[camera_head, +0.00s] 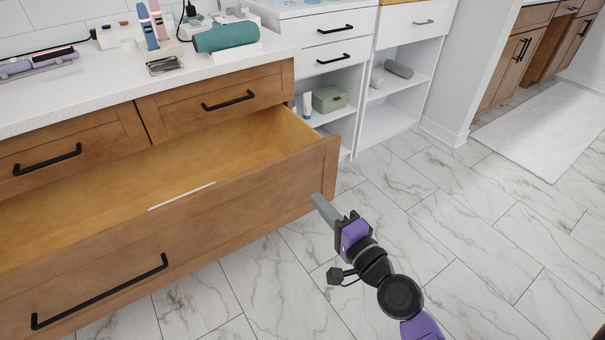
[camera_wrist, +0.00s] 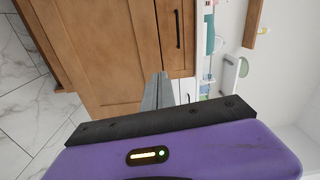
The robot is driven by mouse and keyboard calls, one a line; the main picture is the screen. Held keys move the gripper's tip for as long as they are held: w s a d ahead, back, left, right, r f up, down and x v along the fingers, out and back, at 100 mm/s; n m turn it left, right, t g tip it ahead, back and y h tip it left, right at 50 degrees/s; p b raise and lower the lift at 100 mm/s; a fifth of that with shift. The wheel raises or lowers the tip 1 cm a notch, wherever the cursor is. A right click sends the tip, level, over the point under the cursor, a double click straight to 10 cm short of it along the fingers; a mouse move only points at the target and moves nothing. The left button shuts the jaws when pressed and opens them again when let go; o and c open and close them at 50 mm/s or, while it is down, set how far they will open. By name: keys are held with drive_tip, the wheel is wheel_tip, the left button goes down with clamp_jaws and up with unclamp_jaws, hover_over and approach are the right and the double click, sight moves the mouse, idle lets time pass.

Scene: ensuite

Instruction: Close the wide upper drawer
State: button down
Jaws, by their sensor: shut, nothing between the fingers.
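The wide wooden drawer (camera_head: 230,205) stands pulled far out of the cabinet, below two narrower drawers that are shut. Its long black handle (camera_head: 100,292) is on the front panel. A thin white strip (camera_head: 182,196) shows behind the top edge of the front; the rest of the visible inside looks empty. My gripper (camera_head: 318,202) is shut and empty, with its grey fingertips near the right end of the drawer front. I cannot tell if they touch it. In the wrist view the shut fingers (camera_wrist: 158,92) point at brown wood panels (camera_wrist: 105,45).
A white counter (camera_head: 110,88) with a teal roll (camera_head: 226,36) and other toiletries lies above the drawers. A white shelf unit (camera_head: 345,75) holding a green box (camera_head: 329,99) stands just right. The marble floor (camera_head: 450,210) right of the drawer is clear; a white rug (camera_head: 550,125) lies farther back.

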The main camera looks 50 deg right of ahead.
drive_tip(key=p, duration=0.2)
approach(280, 164)
drive_tip(key=shift+m+y, duration=0.3)
drive_tip(key=shift+m, duration=0.1)
drive_tip(key=x, duration=0.7)
drive_tip(key=shift+s+d, duration=0.15)
drive_tip(key=shift+d, duration=0.05)
drive_tip(key=shift+r, duration=0.1)
drive_tip(key=shift+w, duration=0.25)
drive_tip(key=b+x, duration=0.4)
drive_tip(key=x, duration=1.7)
